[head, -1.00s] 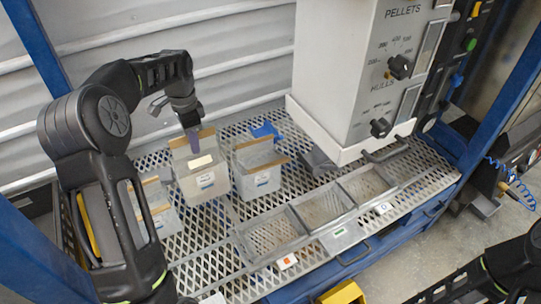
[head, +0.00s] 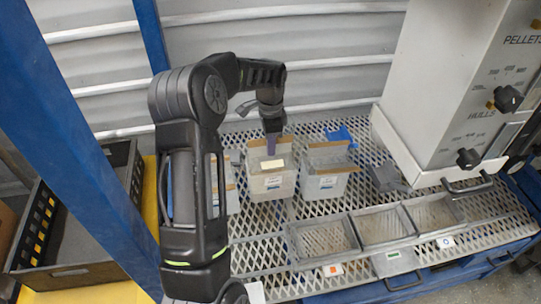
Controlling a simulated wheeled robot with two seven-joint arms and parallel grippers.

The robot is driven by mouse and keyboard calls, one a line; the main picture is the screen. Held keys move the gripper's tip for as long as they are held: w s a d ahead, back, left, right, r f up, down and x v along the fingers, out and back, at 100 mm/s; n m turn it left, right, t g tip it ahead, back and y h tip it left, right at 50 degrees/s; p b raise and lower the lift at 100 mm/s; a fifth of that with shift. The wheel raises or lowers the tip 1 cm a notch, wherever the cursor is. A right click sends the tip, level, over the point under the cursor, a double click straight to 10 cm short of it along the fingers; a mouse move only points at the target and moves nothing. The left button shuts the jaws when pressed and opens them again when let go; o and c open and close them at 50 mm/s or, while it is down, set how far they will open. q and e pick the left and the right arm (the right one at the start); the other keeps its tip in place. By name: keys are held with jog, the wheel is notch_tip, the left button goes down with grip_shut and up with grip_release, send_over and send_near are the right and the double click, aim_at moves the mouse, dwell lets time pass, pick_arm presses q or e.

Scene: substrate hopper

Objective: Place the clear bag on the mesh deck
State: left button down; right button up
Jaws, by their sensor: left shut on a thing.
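My left gripper (head: 272,145) comes down from above and is shut on the top edge of a clear bag (head: 271,184) with a tan top strip and a pale label. The bag hangs or stands upright at the mesh deck (head: 275,226); I cannot tell whether its bottom touches. A second clear bag (head: 325,186) with a tan top stands close on its right. Another clear bag (head: 233,196) on the left is partly hidden behind my left arm. My right gripper is out of view.
A framed tray with three mesh-floored compartments (head: 324,240) lies in front on the deck. The white PELLETS and HULLS hopper (head: 440,100) overhangs the right. A blue item (head: 340,136) and a grey block (head: 386,178) lie behind. A dark crate (head: 80,270) is at left, beyond a blue post (head: 75,130).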

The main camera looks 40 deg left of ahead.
pick_arm(q)
jog(key=shift+f, duration=2.35)
jog(key=c, duration=1.5)
grip_release()
jog(key=shift+r, duration=0.2)
notch_tip(320, 180, up, 12)
jog(key=shift+f, duration=0.1)
